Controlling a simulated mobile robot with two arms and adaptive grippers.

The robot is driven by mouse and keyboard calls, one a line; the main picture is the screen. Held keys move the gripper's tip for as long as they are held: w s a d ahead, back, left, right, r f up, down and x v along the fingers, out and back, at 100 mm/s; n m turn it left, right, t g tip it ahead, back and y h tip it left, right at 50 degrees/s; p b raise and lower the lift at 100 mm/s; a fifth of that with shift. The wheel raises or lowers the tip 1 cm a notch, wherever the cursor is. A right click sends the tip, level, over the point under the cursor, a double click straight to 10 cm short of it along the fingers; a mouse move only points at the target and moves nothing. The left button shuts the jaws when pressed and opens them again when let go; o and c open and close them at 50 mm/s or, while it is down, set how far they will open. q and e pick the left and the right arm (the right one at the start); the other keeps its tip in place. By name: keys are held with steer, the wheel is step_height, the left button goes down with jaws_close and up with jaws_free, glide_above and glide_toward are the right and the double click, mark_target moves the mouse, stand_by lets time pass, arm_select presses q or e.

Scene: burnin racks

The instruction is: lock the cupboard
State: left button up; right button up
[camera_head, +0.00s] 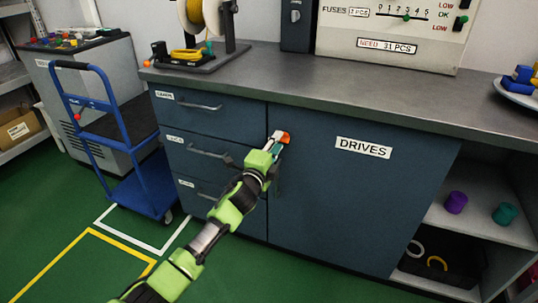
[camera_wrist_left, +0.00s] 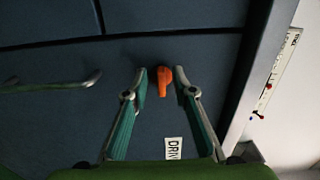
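The dark blue cupboard door (camera_head: 345,200), labelled DRIVES, looks closed and flush with the counter front. An orange key-like piece (camera_head: 286,138) is at the door's upper left corner; it also shows in the left wrist view (camera_wrist_left: 162,80), sticking out from the dark front. My left gripper (camera_head: 277,141) is at this piece. In the left wrist view its two fingertips (camera_wrist_left: 161,74) stand apart, one on each side of the orange piece, with small gaps visible. The lock behind the piece cannot be made out. My right gripper is not in view.
Drawers with bar handles (camera_head: 205,105) are left of the door. A grey counter (camera_head: 330,90) runs above, carrying a spool stand (camera_head: 205,50) and a gauge panel (camera_head: 390,35). A blue trolley (camera_head: 145,185) stands at left. Open shelves (camera_head: 480,225) are at right. Green floor is clear in front.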

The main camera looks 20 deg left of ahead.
arm_select(q)
steer(key=s, duration=1.1)
steer(key=shift+a, duration=0.15)
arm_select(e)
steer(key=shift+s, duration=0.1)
